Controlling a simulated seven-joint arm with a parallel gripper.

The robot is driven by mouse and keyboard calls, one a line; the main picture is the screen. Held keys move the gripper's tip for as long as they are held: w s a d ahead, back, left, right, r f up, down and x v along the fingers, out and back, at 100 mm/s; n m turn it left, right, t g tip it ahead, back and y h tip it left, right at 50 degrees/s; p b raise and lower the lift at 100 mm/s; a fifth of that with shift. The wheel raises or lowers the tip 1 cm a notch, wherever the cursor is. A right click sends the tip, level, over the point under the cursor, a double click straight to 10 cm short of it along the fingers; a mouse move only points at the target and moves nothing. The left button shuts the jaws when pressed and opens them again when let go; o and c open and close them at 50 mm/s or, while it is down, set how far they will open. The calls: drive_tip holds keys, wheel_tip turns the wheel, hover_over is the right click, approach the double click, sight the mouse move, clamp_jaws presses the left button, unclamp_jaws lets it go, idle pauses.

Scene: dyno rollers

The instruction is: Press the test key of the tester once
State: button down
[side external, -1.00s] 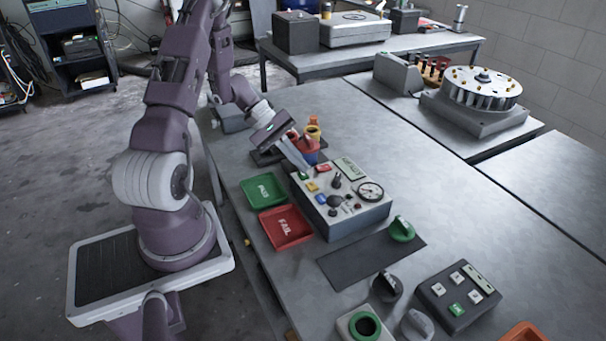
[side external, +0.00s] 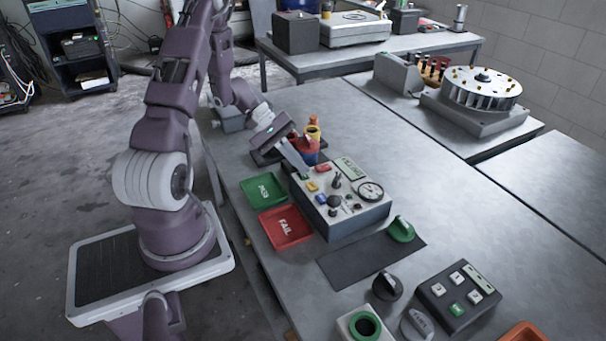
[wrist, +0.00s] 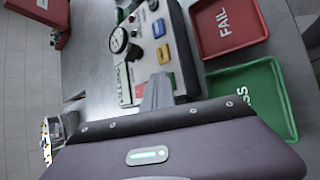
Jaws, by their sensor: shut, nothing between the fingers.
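The tester (side external: 345,222) is a pale box with a dark front on the bench. Its top carries a round gauge (side external: 370,191), a dark lever (side external: 335,181), and red (side external: 323,168), yellow (side external: 312,186) and blue (side external: 320,199) keys. The wrist view shows the red key (wrist: 138,90), yellow key (wrist: 162,53) and blue key (wrist: 157,28). My gripper (side external: 305,170) is shut and empty, its tips at the far-left corner of the tester, by a green key largely hidden by the fingers. In the wrist view the fingertips (wrist: 160,78) lie between the red key and the green tray. I cannot tell if they touch the key.
A green PASS tray (side external: 264,190) and red FAIL tray (side external: 286,228) lie left of the tester. A red and yellow cup-like object (side external: 308,148) stands close behind my fingers.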

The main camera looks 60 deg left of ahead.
sight(299, 174)
drive_tip(key=shift+r, duration=0.8)
drive_tip(key=shift+r, duration=2.5)
